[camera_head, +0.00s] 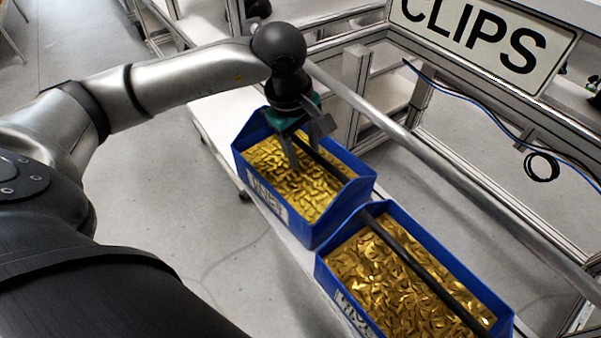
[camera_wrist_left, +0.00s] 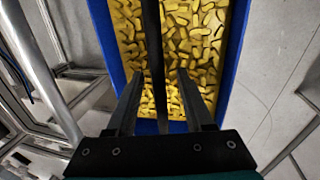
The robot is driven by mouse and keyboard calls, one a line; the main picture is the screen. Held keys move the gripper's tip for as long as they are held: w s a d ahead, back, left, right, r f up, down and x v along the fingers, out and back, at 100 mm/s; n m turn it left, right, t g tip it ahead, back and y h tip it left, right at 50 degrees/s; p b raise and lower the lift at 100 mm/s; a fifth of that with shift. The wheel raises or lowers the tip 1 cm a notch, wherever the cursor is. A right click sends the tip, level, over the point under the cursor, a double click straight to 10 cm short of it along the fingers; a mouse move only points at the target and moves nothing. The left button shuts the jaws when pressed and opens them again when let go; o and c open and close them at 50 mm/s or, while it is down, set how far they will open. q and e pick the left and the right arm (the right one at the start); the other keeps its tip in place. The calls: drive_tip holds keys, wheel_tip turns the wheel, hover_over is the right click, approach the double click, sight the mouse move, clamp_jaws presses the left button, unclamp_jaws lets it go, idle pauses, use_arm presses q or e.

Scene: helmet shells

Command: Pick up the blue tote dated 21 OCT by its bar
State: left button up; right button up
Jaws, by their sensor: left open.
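Two blue totes filled with gold clips stand in a row in the head view: a far tote (camera_head: 350,195) and a near tote (camera_head: 463,262). Each has a dark bar lengthwise across its top. The white labels on their left sides are too small and slanted for me to read a date. My left gripper (camera_head: 305,152) is open over the far tote. My right gripper is out of view.
The totes stand on a narrow pale shelf (camera_head: 220,122). A metal rail (camera_head: 440,162) passes along their right, below a CLIPS sign (camera_head: 485,38). A blue cable (camera_head: 490,115) hangs from the frame at right. The floor to the left is clear.

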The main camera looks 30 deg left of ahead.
use_arm(q)
drive_tip(key=shift+w+f, duration=0.2)
drive_tip(key=shift+f, duration=0.8)
clamp_jaws()
drive_tip(key=shift+r, duration=0.1)
idle(0.6)
